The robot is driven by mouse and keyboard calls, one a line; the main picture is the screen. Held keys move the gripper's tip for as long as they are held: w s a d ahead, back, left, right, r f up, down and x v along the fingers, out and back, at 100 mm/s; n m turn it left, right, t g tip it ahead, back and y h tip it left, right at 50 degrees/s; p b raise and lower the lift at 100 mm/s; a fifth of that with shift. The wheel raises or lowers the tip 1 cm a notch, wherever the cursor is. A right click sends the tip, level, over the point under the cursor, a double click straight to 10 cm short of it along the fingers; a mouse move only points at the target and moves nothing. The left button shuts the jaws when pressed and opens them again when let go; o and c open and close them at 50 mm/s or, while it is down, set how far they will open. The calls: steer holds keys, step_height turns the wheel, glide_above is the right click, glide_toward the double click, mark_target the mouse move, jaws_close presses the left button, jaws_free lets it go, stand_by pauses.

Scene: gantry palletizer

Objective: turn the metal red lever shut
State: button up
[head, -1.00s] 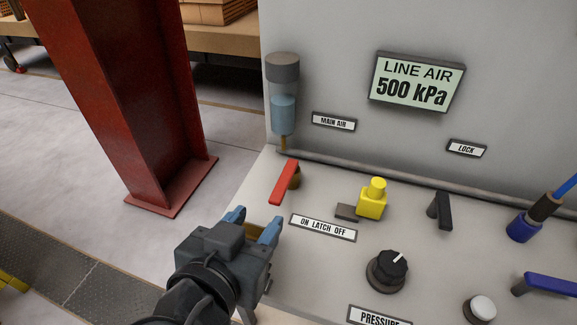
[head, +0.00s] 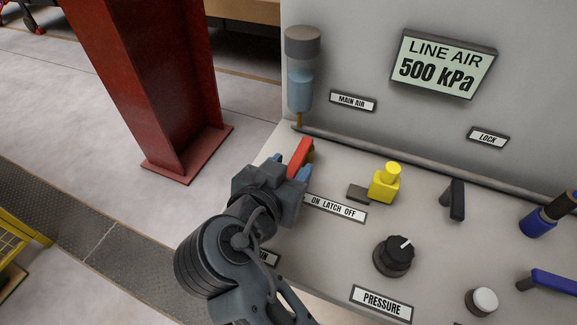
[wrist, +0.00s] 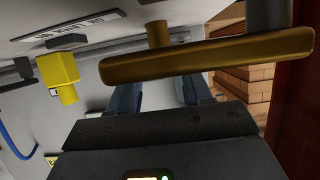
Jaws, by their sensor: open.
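The red lever (head: 301,153) stands at the back left of the sloping panel in the head view, on a brass-coloured stem. My gripper (head: 288,166) is open at the near end of the lever, its blue fingers one on each side. My gripper's body hides the lever's near part, and I cannot tell whether the fingers touch it. In the wrist view a brass-brown bar (wrist: 205,58) crosses in front of the blue fingers. I cannot tell whether it is the same lever.
A yellow block (head: 384,185), a black lever (head: 456,200), a pressure knob (head: 393,255) and a blue lever (head: 550,281) stand to the right on the panel. A filter bowl (head: 301,85) hangs behind the red lever. A red column (head: 150,90) stands left.

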steer(key=shift+c, duration=0.5)
jaws_close()
